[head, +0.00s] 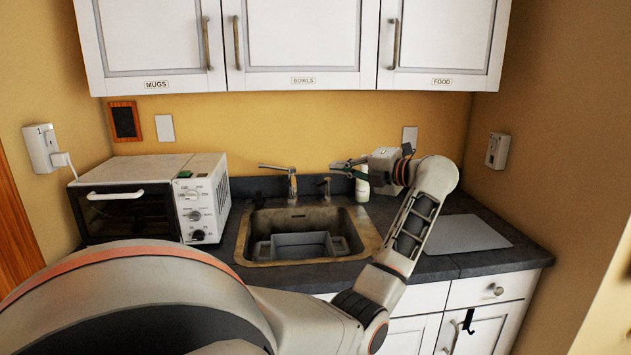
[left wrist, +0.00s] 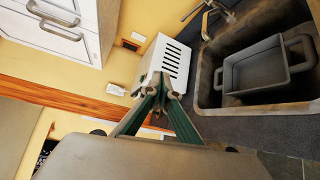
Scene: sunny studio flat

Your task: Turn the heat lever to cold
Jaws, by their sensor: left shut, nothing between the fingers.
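The metal faucet (head: 291,184) stands behind the sink, with a thin arm reaching left from its top. A small separate fitting (head: 326,186) stands to its right. I cannot tell which part is the heat lever. The faucet also shows at the top of the left wrist view (left wrist: 207,20). My left gripper (head: 338,165) is shut and empty, its green fingers pointing left, to the right of the faucet and apart from it in the picture. In the left wrist view its fingertips (left wrist: 164,92) overlap the toaster oven. My right gripper is not in view.
The sink (head: 246,246) holds a grey tub (head: 303,245). A white toaster oven (head: 203,207) stands left of the sink. A white bottle (head: 362,187) stands beneath my left gripper. A flat grey board (head: 468,233) lies at right. Wall cabinets (head: 303,40) hang above.

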